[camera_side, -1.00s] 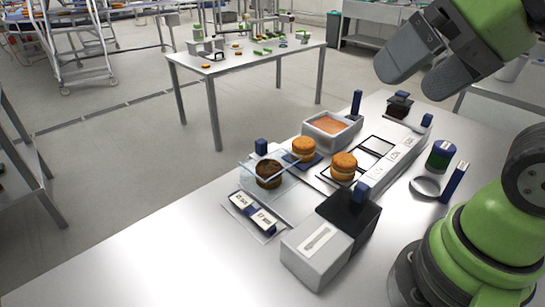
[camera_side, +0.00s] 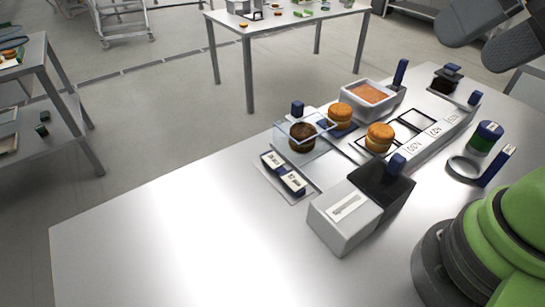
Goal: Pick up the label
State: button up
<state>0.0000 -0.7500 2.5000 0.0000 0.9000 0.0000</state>
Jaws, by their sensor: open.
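Two small dark blue blocks with white printed labels lie side by side on a thin plate at the near left of the work area: one label (camera_side: 274,160) and another label (camera_side: 294,181). Their print is too small to read. More white printed labels show on the long rail, one label (camera_side: 413,149) and another label (camera_side: 434,131). I cannot tell which label the task means. My gripper (camera_side: 480,38) is at the top right, high above the table and away from all the labels. Its two grey fingers are apart, with nothing visible between them.
Two filled rounds (camera_side: 340,116) (camera_side: 380,137) sit by the rail. A dark round (camera_side: 302,137) is in a clear box. A tray of orange filling (camera_side: 370,93), a grey-black box (camera_side: 345,215) and a ring stand (camera_side: 468,169) stand nearby. The table's front left is clear.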

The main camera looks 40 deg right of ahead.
jog(key=c, duration=1)
jog(key=shift+o, duration=0.2)
jog(key=n+g+h, duration=0.2)
jog(key=n+g, duration=0.2)
jog(key=g, duration=0.3)
send_over(271, 157)
notch_tip(271, 157, down, 23)
jog(key=shift+w+d+f, duration=0.1)
jog(key=shift+w+d, duration=0.05)
jog(key=shift+f, duration=2.95)
